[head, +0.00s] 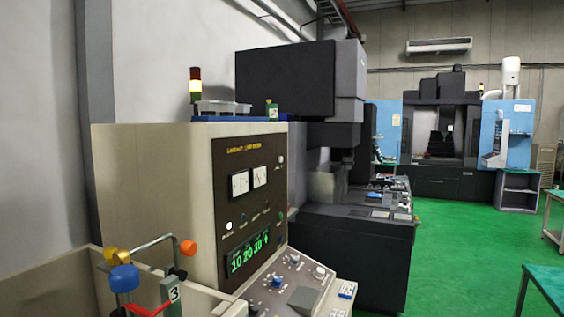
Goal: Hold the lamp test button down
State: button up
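The machine's control cabinet (155,200) stands at centre left, with a dark front panel (232,190). The panel carries two white gauges (250,182), a green digital readout (250,254), a white round button (229,226) with a small label, and a row of small knobs or lamps. A sloping console (285,285) below it bears a blue knob (278,281), pale knobs and small buttons. The labels are too small to read, so I cannot tell which control is the lamp test button. My gripper is not in view.
A stack light (195,84) stands behind the cabinet. At the lower left, rods with orange, yellow and blue (125,278) knobs and a tag marked 3 (173,293) stand in front of the cabinet. A dark machine (340,240) is beyond it. Green floor (455,260) is open on the right.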

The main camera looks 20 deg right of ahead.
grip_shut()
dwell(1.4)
